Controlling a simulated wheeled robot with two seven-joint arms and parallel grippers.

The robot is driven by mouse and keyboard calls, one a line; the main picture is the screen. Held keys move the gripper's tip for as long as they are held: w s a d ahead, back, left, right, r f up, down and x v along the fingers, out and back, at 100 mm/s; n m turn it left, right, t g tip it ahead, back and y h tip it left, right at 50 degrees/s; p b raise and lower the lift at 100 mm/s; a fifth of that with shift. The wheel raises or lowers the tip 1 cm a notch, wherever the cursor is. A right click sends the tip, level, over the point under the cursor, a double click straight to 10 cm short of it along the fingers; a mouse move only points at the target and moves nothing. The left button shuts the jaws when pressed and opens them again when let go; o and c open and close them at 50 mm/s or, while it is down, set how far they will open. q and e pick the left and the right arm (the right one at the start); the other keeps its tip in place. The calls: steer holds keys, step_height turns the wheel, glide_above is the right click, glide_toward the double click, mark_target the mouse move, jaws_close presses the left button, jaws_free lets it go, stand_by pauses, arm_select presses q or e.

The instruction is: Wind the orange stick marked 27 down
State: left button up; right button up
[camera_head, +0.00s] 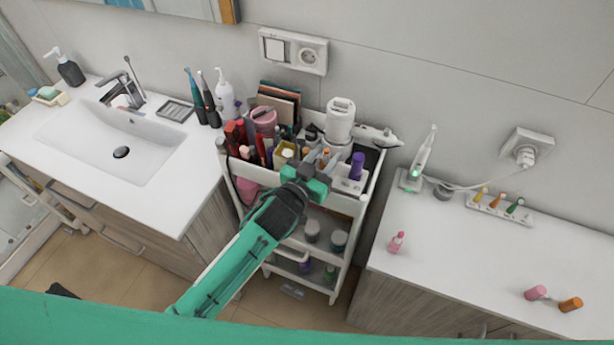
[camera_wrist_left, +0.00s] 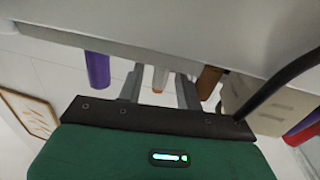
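My left gripper (camera_head: 318,164) reaches over the front of the white cart's top tray. A slim stick with an orange tip (camera_head: 326,153) stands by its fingertips. In the left wrist view, the fingers (camera_wrist_left: 160,88) are apart, and a pale stick with an orange tip (camera_wrist_left: 159,79) shows in the gap between them, with space on both sides. A brown-orange stick (camera_wrist_left: 209,82) is just right of the right finger, and a purple stick (camera_wrist_left: 97,70) is left of the left finger. No number is readable on any stick. My right gripper is not in view.
The cart (camera_head: 349,203) is crowded: a white device (camera_head: 340,120), a purple cylinder (camera_head: 357,165) and a pink cup (camera_head: 264,120) stand near the gripper. A sink counter (camera_head: 175,175) is at left. The right counter (camera_head: 455,255) is mostly clear, with pink (camera_head: 535,293) and orange (camera_head: 570,304) cylinders.

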arm_select(q)
steer(key=b+v, duration=0.4)
steer(key=v, duration=0.8)
steer(key=shift+s+a, duration=0.2)
steer(key=shift+s, duration=0.1)
steer(key=shift+c, duration=0.2)
